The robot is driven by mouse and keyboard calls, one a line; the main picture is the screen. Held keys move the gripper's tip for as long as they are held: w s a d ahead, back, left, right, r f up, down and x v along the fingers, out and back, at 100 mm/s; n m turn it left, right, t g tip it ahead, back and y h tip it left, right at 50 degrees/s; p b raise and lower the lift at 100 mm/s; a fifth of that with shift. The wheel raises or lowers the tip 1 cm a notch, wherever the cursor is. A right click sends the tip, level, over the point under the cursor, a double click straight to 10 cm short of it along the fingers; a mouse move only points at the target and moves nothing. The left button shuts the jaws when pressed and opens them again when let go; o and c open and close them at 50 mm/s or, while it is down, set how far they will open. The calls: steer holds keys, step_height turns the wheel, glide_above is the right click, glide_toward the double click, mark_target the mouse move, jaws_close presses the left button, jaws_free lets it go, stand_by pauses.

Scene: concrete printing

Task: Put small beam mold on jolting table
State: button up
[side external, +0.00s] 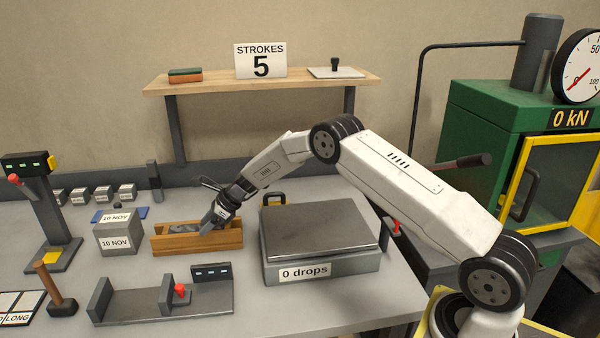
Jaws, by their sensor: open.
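The small beam mold (197,243) looks like a long, low wooden box on the grey bench, left of the jolting table. Some grey material (182,229) shows inside it. My gripper (208,226) is open at the mold's right half, pointing down and to the left, with its tips at or just above the mold. I cannot tell whether they touch it. The jolting table (318,225) is a grey block with a flat, bare steel top and a label reading "0 drops". My arm reaches over behind it from the right.
A grey cube labelled "10 NOV" (118,238) stands left of the mold. A grey fixture with a red knob (162,300) lies in front. A mallet (58,290) stands at front left. A green press (490,110) stands right.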

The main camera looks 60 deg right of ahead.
steer(key=shift+v, duration=1.8)
steer(key=shift+a, duration=0.1)
steer(key=s+a+r+n+g+h, duration=0.1)
steer(key=s+r+n+h, duration=0.1)
steer(key=s+n, duration=0.7)
steer(key=s+a+r+n+g+h, duration=0.1)
steer(key=s+r+n+h, duration=0.1)
steer(key=s+n, duration=0.7)
steer(key=s+a+r+n+g+h, duration=0.1)
steer(key=s+n, duration=0.8)
steer(key=s, duration=0.9)
steer(key=shift+a+r+g+h, duration=0.2)
steer(key=shift+r+g+h, duration=0.2)
steer(key=shift+r+h, duration=0.35)
steer(key=shift+o, duration=0.4)
steer(key=shift+s, duration=0.15)
steer(key=shift+r, duration=0.1)
